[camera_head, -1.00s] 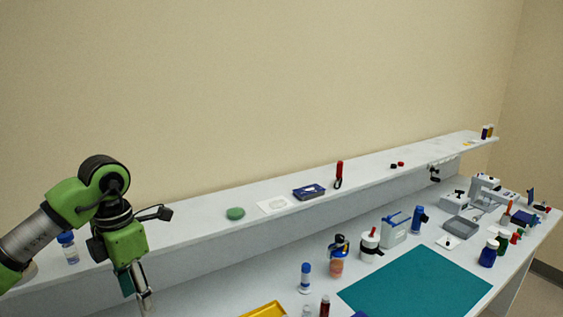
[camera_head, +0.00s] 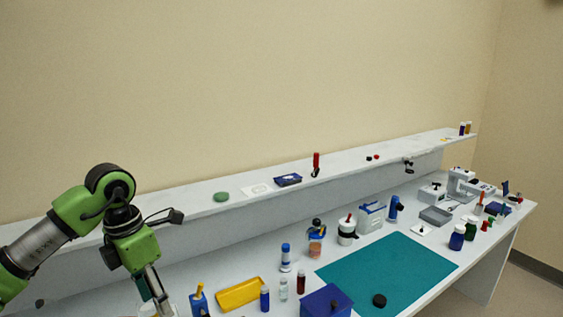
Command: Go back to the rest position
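My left arm comes in from the left, green and grey. Its gripper (camera_head: 158,298) points down over the left part of the white bench, near a blue holder with an orange-topped item (camera_head: 199,301). The fingers are seen edge-on and small, so I cannot tell whether they are open or shut, and I see nothing clearly held. My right arm and gripper are not in view.
A white bench carries a teal mat (camera_head: 388,270), a yellow tray (camera_head: 240,292), a blue box (camera_head: 326,302) and several bottles. A raised shelf (camera_head: 345,172) runs along the back. The mat is mostly clear, with a black disc (camera_head: 379,300) at its front.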

